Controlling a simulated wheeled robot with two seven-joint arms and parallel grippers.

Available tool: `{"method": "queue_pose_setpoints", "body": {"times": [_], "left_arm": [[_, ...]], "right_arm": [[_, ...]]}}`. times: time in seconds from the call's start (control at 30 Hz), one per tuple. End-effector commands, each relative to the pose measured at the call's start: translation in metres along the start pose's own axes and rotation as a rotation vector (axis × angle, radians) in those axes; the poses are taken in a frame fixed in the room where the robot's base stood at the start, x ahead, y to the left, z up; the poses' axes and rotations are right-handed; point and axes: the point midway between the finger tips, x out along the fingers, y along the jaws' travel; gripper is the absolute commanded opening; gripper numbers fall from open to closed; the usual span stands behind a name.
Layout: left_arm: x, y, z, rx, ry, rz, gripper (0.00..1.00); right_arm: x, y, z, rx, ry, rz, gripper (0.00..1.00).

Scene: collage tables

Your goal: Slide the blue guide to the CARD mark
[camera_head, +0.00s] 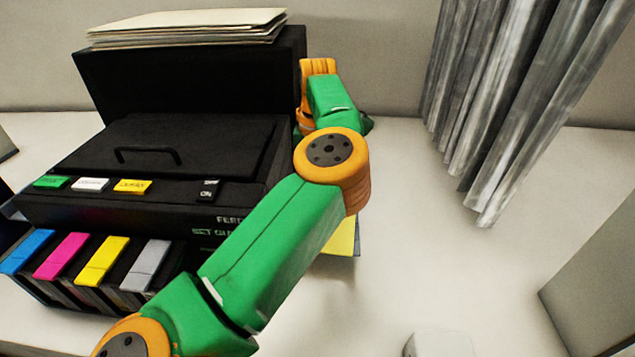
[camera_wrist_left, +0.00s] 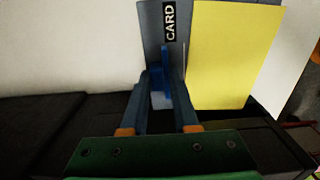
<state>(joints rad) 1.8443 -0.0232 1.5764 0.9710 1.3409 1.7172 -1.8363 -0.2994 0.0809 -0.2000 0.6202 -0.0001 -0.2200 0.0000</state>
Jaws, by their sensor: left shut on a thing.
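In the left wrist view, the blue guide (camera_wrist_left: 166,68) stands upright against a grey panel (camera_wrist_left: 152,22). The black label reading CARD (camera_wrist_left: 170,21) is on this panel, just above the guide's top in the picture. My left gripper (camera_wrist_left: 163,82) is shut on the guide, with its two fingers on either side of it. A yellow sheet (camera_wrist_left: 228,55) stands just right of the panel. In the head view, my green left arm reaches past the right side of the black printer (camera_head: 190,70); the guide and the fingertips are hidden there. My right gripper is not in view.
Papers (camera_head: 190,27) lie on top of the printer. Coloured cartridges (camera_head: 105,262) sit at its front, below several labelled buttons. The yellow sheet's edge (camera_head: 343,238) shows beside my arm. Grey curtain-like strips (camera_head: 510,90) hang at the right. The white table (camera_head: 410,240) is mostly clear there.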

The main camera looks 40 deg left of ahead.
Motion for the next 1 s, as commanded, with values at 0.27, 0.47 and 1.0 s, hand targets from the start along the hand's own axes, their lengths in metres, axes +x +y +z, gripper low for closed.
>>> {"method": "queue_pose_setpoints", "body": {"times": [0.27,0.47,1.0], "left_arm": [[0.002,-0.007,0.001,0.0,-0.005,-0.005,0.0],[0.002,-0.007,0.001,0.0,-0.004,-0.005,0.5],[-0.057,-0.005,0.001,0.002,-0.005,-0.003,0.5]], "right_arm": [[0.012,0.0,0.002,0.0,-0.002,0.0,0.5],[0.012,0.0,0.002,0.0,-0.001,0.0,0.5],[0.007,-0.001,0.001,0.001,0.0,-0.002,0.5]]}}
